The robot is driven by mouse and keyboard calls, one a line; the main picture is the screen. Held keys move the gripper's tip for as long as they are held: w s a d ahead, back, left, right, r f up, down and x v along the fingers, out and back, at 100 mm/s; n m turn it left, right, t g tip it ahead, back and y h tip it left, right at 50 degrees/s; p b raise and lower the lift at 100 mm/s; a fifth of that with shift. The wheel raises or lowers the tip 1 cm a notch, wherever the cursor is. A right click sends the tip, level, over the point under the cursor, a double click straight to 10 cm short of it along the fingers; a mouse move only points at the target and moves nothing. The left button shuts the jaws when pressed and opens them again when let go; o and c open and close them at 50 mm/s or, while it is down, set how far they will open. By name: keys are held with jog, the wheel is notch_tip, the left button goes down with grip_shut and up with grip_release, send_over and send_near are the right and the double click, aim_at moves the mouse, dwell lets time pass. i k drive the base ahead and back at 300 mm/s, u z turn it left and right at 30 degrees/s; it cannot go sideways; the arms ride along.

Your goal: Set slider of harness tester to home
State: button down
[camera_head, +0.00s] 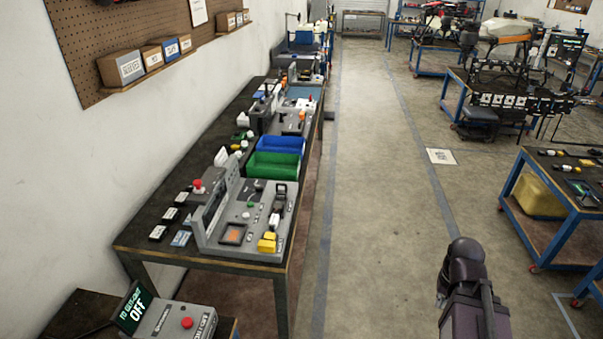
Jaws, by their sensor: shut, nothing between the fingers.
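A grey test unit (221,237) with an upright panel stands on the near end of the long workbench along the left wall. It looks like the harness tester, but I can read no label on it. Part of my arm (467,285) shows at the lower right, over the floor and apart from the bench. My gripper is not in view.
A grey box (170,322) with a display reading OFF stands at the lower left. Green (273,166) and blue (281,147) bins sit behind the test unit. A blue-framed cart (513,186) stands at the right. The floor aisle (372,220) between is clear.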

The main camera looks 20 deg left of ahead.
aim_at(281, 194)
jog(key=i, duration=1.4)
jog(key=u, duration=0.55)
